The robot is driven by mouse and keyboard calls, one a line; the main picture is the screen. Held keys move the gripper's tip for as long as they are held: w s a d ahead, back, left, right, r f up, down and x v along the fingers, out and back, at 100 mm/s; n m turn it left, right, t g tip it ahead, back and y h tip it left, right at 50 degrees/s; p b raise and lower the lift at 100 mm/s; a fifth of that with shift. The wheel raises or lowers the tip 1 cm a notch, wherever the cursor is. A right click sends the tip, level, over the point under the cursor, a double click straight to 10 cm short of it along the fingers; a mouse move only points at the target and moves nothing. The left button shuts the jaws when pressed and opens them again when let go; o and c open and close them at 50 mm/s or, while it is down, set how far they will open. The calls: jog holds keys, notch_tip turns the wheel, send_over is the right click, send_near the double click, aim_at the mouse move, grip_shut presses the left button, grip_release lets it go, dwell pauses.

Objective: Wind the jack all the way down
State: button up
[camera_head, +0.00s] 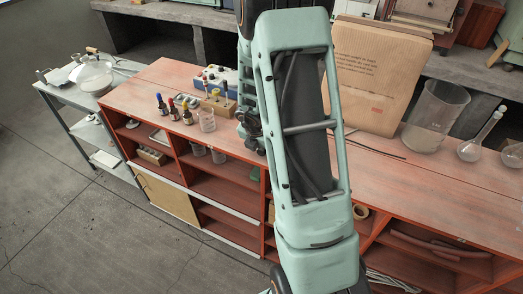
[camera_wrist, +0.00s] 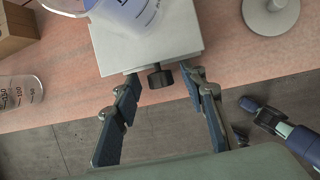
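The jack (camera_wrist: 181,43) shows in the wrist view as a pale grey square plate near the bench's front edge. Its black knob (camera_wrist: 158,79) sticks out toward me. A clear vessel (camera_wrist: 128,14) with blue markings stands on the plate, cut off by the picture's top. My gripper (camera_wrist: 160,77) is open, with one blue-padded finger on each side of the knob and a gap on both sides. The plate's height and the mechanism under it are hidden. In the head view, my arm covers the jack.
A graduated beaker (camera_wrist: 20,92) and a wooden block (camera_wrist: 15,29) are left of the jack; a round grey base (camera_wrist: 270,14) is right. The red bench (camera_head: 437,197) also holds dropper bottles (camera_head: 173,108), a large glass cylinder (camera_head: 436,116) and a flask (camera_head: 480,139). The floor before it is clear.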

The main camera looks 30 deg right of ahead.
grip_shut()
jog(key=p, duration=0.2)
jog(key=shift+w+a+r+g+h+p, duration=0.1)
jog(key=shift+r+g+h+p, duration=0.2)
jog(key=shift+g+p, duration=0.1)
jog(key=shift+w+n+g+h+p, duration=0.15)
jog(key=shift+n+g+h+p, duration=0.25)
jog(key=shift+p, duration=0.65)
jog(key=shift+w+f+g+h, duration=0.1)
jog(key=shift+f+g+h, duration=0.2)
jog(key=shift+g+h, duration=0.25)
jog(key=shift+a+g, duration=0.15)
jog(key=shift+g, duration=0.2)
